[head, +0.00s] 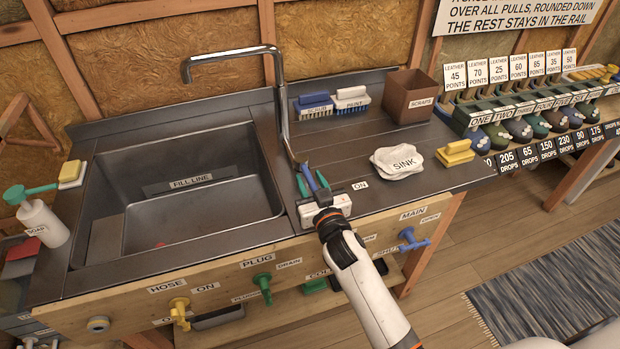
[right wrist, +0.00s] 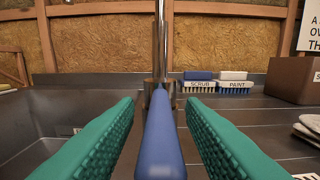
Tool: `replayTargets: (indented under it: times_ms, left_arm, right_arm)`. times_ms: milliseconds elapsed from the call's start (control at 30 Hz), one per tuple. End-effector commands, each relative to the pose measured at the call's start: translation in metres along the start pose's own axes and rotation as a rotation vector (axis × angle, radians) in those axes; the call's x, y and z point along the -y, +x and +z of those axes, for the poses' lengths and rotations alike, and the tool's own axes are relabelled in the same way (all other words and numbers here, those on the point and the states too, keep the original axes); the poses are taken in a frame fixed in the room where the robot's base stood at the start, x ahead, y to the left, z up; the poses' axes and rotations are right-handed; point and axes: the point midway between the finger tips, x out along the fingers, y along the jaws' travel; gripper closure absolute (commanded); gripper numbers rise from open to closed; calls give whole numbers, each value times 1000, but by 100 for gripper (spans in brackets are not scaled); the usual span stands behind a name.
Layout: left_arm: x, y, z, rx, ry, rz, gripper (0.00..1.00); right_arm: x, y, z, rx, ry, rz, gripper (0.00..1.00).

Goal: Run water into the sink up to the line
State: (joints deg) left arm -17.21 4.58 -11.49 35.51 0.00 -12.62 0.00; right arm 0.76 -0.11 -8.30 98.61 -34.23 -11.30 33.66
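The steel sink (head: 105,185) has a basin with a FILL LINE label (head: 192,183) on its inner far wall. I see no water in it, and no stream falls from the tall faucet (head: 278,90), whose spout points left over the basin. A blue lever (head: 309,177) stands by the faucet base, near an ON label (head: 360,185). My right gripper (head: 312,182) is open, with its green fingers on either side of the lever. In the right wrist view the blue lever (right wrist: 160,140) lies between the fingers, with gaps on both sides. My left gripper is not in view.
Scrub and paint brushes (head: 333,102), a brown scraps box (head: 409,96), white cloths (head: 398,161) and a yellow sponge (head: 455,153) lie right of the faucet. The front panel has a green plug handle (head: 263,287), a yellow hose valve (head: 180,312) and a blue main valve (head: 412,239).

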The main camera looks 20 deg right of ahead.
Motion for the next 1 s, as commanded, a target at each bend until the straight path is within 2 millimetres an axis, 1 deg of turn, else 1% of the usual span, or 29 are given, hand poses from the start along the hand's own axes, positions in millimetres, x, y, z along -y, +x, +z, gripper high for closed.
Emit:
replayTargets:
  times_ms: [100, 367, 400, 567, 600, 633, 867, 1000]
  left_arm:
    - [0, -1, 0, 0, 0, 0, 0]
    - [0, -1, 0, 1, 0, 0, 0]
    - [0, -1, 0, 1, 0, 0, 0]
    - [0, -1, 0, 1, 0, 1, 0]
    - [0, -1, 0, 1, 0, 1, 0]
    - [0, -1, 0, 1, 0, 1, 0]
    - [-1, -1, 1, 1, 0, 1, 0]
    - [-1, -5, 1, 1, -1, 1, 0]
  right_arm:
    - [0, 7, 0, 0, 1, 0, 64]
    - [0, 8, 0, 0, 2, 0, 64]
    - [0, 8, 0, 0, 2, 0, 65]
    - [0, 8, 0, 0, 1, 0, 91]
    - [0, 8, 0, 0, 1, 0, 98]
    - [0, 8, 0, 0, 1, 0, 100]
    - [0, 8, 0, 0, 1, 1, 100]
    - [2, 8, 1, 0, 0, 17, 100]
